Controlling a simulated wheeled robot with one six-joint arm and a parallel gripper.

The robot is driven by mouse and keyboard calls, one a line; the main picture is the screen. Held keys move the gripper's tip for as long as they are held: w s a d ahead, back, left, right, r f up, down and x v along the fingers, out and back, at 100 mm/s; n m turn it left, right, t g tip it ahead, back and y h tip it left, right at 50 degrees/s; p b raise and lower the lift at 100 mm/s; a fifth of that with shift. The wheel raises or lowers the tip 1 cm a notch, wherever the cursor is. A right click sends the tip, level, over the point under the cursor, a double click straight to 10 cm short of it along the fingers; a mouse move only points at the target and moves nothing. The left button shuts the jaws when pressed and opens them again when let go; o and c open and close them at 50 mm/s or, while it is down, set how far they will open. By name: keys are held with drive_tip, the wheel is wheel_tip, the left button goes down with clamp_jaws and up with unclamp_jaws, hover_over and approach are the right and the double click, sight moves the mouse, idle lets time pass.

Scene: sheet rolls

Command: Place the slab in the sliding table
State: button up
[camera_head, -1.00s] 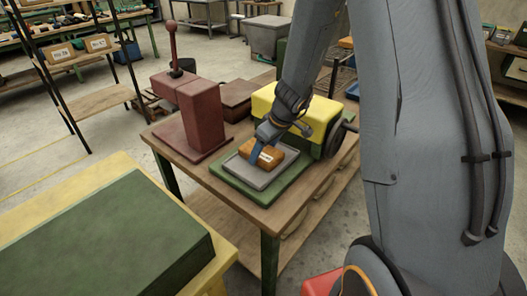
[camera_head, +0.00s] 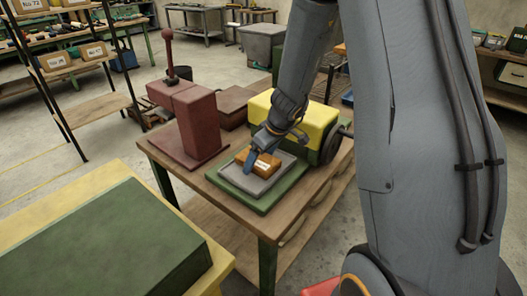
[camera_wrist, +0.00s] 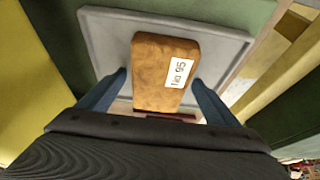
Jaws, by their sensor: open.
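The slab (camera_head: 264,165) is an orange-brown block with a white label. It lies flat on the grey, low-rimmed top of the sliding table (camera_head: 232,181), which sits on a green base. In the wrist view the slab (camera_wrist: 160,85) rests on the grey surface (camera_wrist: 108,42), inside its rim. My gripper (camera_wrist: 160,85) is open, with one blue finger on each side of the slab's near part and gaps visible. In the head view my gripper (camera_head: 254,155) is just above and beside the slab; the far finger is mostly hidden.
A yellow machine body (camera_head: 315,120) with a handwheel stands right behind the sliding table. A dark red press (camera_head: 190,125) with a lever stands at left on the same wooden bench. A green-topped yellow table (camera_head: 100,245) fills the lower left.

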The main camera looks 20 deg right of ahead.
drive_tip(key=v, duration=1.2)
drive_tip(key=s+a+f+m+g+h, duration=0.2)
drive_tip(key=s+m, duration=0.4)
drive_tip(key=s, duration=1.2)
drive_tip(key=shift+a+f+m+b, duration=0.35)
drive_tip(key=shift+a+m, duration=0.05)
drive_tip(key=shift+a, duration=0.3)
